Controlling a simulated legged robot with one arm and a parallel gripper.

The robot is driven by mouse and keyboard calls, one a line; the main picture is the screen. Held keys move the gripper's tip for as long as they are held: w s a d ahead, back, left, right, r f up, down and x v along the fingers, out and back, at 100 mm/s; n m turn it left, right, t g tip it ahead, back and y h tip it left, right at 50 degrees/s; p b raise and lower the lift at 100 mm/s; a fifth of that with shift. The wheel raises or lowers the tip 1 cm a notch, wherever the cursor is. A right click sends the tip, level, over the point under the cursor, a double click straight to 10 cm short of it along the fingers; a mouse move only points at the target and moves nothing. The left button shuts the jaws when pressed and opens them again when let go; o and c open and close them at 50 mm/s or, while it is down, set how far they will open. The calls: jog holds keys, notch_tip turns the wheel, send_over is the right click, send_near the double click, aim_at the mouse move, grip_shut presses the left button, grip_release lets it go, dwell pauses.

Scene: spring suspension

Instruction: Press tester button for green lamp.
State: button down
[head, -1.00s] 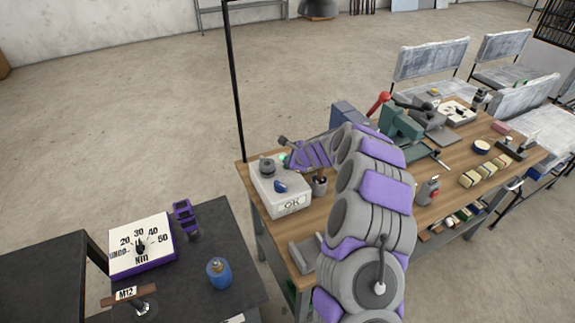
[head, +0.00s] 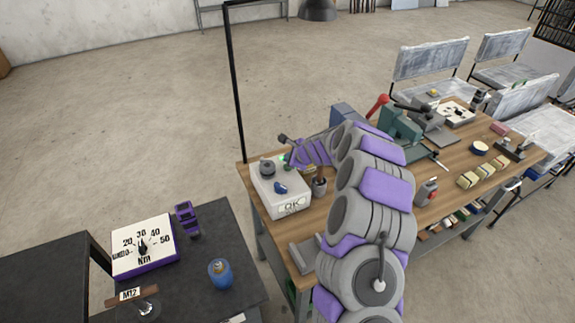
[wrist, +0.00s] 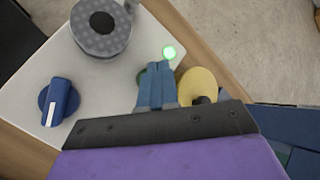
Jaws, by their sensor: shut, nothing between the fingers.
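The tester is a white box (head: 288,203) with an OK label, on the near left corner of the wooden bench. On its top are a grey round part (wrist: 101,27), a blue knob with a white mark (wrist: 59,102) and a brightly lit green lamp (wrist: 169,51). My gripper (wrist: 159,72) is shut and empty, its blue fingers over the box top just below the lamp in the wrist view. A yellow disc (wrist: 197,86) shows just right of the fingers.
A dark cup (head: 319,187) stands beside the box. A dark table (head: 203,270) at lower left carries a dial box (head: 143,247) and a blue container (head: 221,274). A green vise-like tool (head: 400,127) and several blocks are farther along the bench.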

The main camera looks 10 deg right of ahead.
jog(key=shift+r, duration=0.1)
notch_tip(320, 180, up, 5)
jog(key=p, duration=0.4)
jog(key=shift+p, duration=0.4)
dwell(0.4)
